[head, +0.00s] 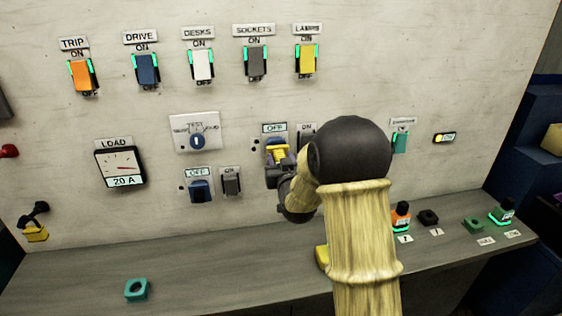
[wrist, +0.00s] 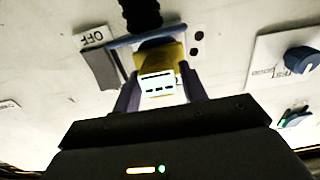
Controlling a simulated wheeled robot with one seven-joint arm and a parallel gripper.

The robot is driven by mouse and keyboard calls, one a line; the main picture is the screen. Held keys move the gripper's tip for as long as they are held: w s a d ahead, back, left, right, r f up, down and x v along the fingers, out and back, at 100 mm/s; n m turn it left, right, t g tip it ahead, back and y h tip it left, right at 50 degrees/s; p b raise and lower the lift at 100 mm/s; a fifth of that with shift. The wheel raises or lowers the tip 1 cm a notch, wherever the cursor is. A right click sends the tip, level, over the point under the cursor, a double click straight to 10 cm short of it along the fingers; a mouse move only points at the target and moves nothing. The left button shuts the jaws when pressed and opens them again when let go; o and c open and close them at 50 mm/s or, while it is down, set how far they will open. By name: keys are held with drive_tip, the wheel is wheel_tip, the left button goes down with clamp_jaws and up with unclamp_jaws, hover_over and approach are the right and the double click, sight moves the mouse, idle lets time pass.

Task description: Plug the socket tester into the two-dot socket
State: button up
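The socket tester (head: 278,152) is a yellow block at the two-dot socket (head: 268,143) on the panel. Two black dots mark the socket's left side in the head view. In the wrist view the tester (wrist: 157,87) shows a white label with dark marks, and the dots are right of the blue-edged socket (wrist: 118,43). My gripper (head: 279,169) is shut on the tester, one finger on each side in the wrist view (wrist: 160,92). The tester's far end meets the socket area; its depth of seating is hidden.
A blue one-dot socket (head: 199,191) is lower left, with a dark switch (head: 231,182) beside it. A test dial (head: 196,133) is above. My arm hides part of the panel.

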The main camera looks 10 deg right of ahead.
drive_tip(key=shift+o, duration=1.1)
drive_tip(key=shift+s, duration=0.1)
drive_tip(key=s+b, duration=0.8)
drive_tip(key=s, duration=0.9)
drive_tip(key=shift+b, duration=0.4)
drive_tip(key=shift+s, duration=0.1)
